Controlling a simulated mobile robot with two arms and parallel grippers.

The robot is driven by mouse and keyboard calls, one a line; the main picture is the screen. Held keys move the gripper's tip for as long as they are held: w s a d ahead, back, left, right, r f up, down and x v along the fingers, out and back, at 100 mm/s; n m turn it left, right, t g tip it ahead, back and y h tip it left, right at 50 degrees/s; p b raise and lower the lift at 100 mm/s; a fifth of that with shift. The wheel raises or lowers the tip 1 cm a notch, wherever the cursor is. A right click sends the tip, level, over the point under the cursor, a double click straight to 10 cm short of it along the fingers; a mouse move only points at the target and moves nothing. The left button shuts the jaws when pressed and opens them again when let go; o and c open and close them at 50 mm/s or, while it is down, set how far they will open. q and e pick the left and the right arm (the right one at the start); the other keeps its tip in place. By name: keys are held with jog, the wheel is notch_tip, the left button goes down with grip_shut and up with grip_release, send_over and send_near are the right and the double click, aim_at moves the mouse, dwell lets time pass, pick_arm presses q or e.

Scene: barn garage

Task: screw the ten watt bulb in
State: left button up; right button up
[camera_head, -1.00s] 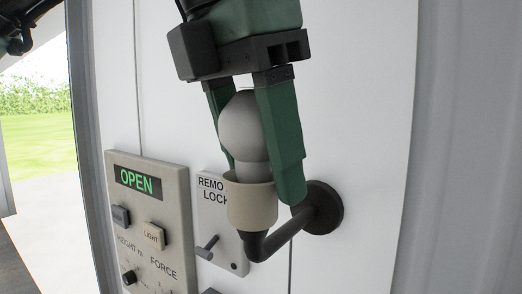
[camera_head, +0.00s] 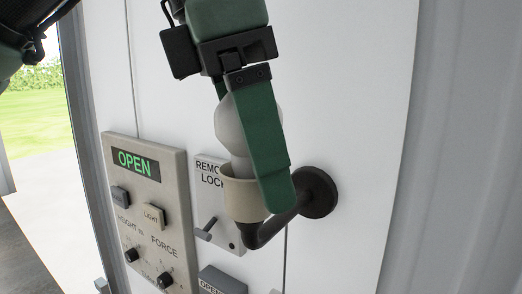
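The white bulb (camera_head: 232,128) stands upright, slightly tilted, with its lower end inside the beige socket (camera_head: 240,195). The socket sits on a dark bent arm fixed to the white wall by a round plate (camera_head: 318,192). The near finger covers the bulb's right side and overlaps the socket rim. The far finger is mostly hidden behind the bulb. The gripper looks shut on the bulb, though the far contact is hidden. The bulb's thread is hidden in the socket.
A beige control panel (camera_head: 150,200) with a green OPEN display and knobs is left of the socket. A REMOTE LOCK plate (camera_head: 207,222) with a lever sits close behind it. A dark box (camera_head: 222,281) is below. Grass shows through the opening at left.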

pick_arm(q)
jog(key=shift+a, duration=0.15)
pick_arm(e)
jog(key=shift+a, duration=0.3)
pick_arm(q)
jog(key=shift+r, duration=0.6)
jog(key=v, duration=0.4)
jog(key=shift+w+a+r, duration=0.1)
jog(key=shift+a+r, duration=0.05)
jog(key=shift+r, duration=0.15)
jog(key=shift+s+a+r, duration=0.15)
jog(key=shift+r, duration=0.25)
jog(key=shift+s+a+r, duration=0.1)
jog(key=shift+a+r, duration=0.1)
jog(key=shift+r, duration=0.35)
pick_arm(e)
jog(key=shift+d, duration=0.25)
pick_arm(q)
jog(key=shift+w, duration=0.15)
